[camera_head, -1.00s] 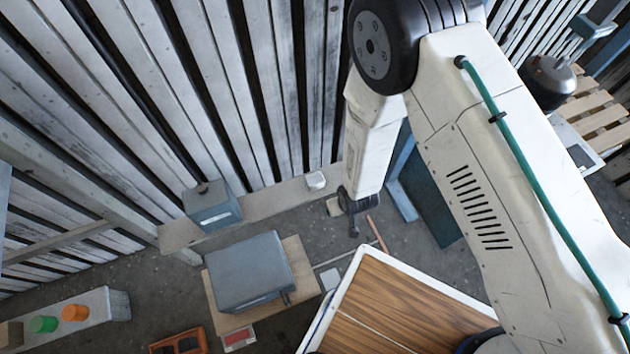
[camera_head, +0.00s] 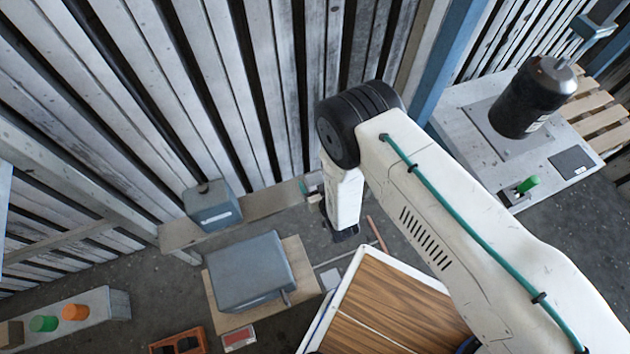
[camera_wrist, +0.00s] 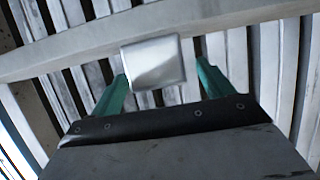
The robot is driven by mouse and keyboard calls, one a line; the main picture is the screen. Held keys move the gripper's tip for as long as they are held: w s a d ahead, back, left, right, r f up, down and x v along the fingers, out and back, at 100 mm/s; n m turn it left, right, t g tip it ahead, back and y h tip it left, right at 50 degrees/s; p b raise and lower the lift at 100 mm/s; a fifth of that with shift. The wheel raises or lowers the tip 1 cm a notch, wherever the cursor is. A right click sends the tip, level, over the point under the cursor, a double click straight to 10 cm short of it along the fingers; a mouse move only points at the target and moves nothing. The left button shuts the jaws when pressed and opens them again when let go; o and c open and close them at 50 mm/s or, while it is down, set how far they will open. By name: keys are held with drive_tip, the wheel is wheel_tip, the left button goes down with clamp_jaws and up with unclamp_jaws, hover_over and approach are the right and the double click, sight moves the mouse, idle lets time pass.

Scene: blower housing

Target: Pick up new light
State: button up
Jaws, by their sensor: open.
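A small white, square-faced block, which I take to be the new light (camera_wrist: 153,62), sits at the wooden ledge along the slatted wall. In the wrist view it shows between the two green fingers of my gripper (camera_wrist: 161,76). The fingers are open, one on each side, with a visible gap on the right and a narrower one on the left. I cannot tell whether either finger touches it. In the head view my arm reaches down to the ledge, and the light and most of my gripper are small and partly hidden there.
A grey-blue box (camera_head: 212,207) stands on the ledge (camera_head: 262,203) to the left. A larger grey case (camera_head: 250,271) lies on a board below. A wood-topped table (camera_head: 385,305) is near my arm. A metal bench (camera_head: 465,108) with a black cylinder (camera_head: 532,98) stands at right.

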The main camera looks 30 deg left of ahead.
sight(313, 176)
drive_tip(key=x, duration=0.3)
drive_tip(key=shift+w+a+f, duration=0.1)
drive_tip(key=shift+f, duration=0.15)
drive_tip(key=c, duration=1.1)
drive_tip(key=shift+r, duration=0.2)
